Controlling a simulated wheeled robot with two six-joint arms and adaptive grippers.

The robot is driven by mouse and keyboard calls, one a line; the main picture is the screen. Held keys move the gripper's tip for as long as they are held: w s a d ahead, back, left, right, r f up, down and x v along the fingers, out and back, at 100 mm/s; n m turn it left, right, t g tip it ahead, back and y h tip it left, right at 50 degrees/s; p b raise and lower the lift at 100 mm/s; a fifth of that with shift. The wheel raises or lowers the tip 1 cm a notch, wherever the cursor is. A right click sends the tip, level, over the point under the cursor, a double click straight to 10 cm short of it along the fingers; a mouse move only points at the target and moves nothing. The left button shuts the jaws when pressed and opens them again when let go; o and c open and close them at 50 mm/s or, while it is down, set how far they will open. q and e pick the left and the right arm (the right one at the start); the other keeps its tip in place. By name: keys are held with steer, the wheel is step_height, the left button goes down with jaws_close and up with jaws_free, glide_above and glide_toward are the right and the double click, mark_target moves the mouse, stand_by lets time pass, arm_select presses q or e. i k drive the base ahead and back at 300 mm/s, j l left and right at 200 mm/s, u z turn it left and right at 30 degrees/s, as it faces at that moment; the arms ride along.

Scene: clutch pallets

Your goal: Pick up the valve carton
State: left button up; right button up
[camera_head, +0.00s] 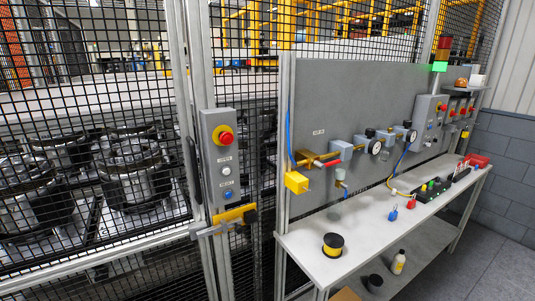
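Neither of my grippers is in view. No carton can be clearly made out. A small brown, cardboard-coloured patch (347,295) shows at the bottom edge of the head view, low by the workbench; most of it is cut off, so I cannot tell whether it is the valve carton.
A white workbench (310,262) carries a yellow-black spool (333,245), padlocks and a dark tray. Its lower shelf (425,245) holds a bottle (398,262) and a dark round item (375,283). A mesh fence (90,150) and control box (222,160) stand left. Grey floor (500,265) is clear at right.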

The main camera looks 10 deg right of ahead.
mark_target(476, 80)
steer(key=z, duration=1.65)
steer(key=i+l+z, duration=0.25)
steer(key=i, duration=0.25)
steer(key=i+z, duration=0.25)
steer(key=i, duration=0.25)
steer(key=i+l, duration=0.1)
steer(key=i, duration=0.55)
steer(key=i+l+u, duration=0.15)
steer(key=i, duration=0.55)
steer(key=i+l, duration=0.1)
steer(key=i, duration=0.55)
steer(key=i+l+u, duration=0.1)
steer(key=i+u, duration=0.35)
steer(key=i+l+u, duration=0.2)
steer(key=u, duration=0.25)
steer(key=i+l+u, duration=0.25)
steer(key=u, duration=0.2)
steer(key=i+l+u, duration=0.2)
steer(key=l+u, duration=0.25)
steer(key=i+l+u, duration=0.1)
steer(key=l+u, duration=0.35)
